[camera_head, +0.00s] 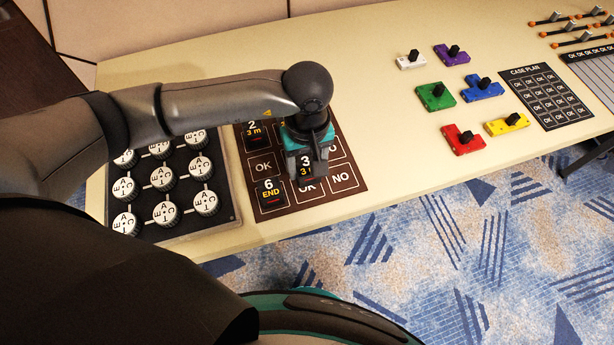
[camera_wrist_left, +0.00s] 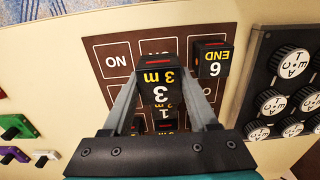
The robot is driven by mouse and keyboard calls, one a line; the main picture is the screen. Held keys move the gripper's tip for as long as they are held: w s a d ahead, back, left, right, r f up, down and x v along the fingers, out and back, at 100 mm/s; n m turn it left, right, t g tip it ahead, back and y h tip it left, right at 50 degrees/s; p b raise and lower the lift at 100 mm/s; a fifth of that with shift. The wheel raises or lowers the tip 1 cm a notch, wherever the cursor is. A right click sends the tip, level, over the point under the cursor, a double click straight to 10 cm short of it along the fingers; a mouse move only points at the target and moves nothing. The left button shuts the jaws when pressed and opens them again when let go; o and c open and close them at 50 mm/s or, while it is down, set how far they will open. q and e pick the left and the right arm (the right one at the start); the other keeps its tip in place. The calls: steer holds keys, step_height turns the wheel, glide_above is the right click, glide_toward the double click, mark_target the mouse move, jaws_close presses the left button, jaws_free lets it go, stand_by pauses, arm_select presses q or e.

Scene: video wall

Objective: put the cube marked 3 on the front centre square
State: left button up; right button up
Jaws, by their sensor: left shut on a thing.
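My left gripper (camera_head: 306,158) is shut on the black cube marked 3 (camera_head: 305,168), also between the fingers in the left wrist view (camera_wrist_left: 160,88). The cube looks held above the brown board (camera_head: 288,210), over its middle column; its exact height is hard to tell. In the head view it overlaps the upper part of the front centre square (camera_head: 313,188), whose lower part shows OK. My right gripper is not in view.
The cube marked 2 (camera_head: 253,132) stands at the board's back left. A cube marked 1 (camera_wrist_left: 165,114) shows partly behind the held cube. A black panel of white round knobs (camera_head: 163,178) lies left of the board. Coloured slider blocks (camera_head: 463,139) stand farther right, with bare table between.

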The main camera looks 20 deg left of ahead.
mark_target(307, 165)
arm_select(q)
steer(key=shift+f+b, duration=0.4)
steer(key=shift+f, duration=2.1)
steer(key=shift+f, duration=0.2)
steer(key=o, duration=1.4)
steer(key=shift+r, duration=0.15)
steer(key=shift+r, duration=0.3)
step_height(307, 165, up, 12)
steer(key=shift+f+p, duration=0.2)
steer(key=shift+p, duration=0.8)
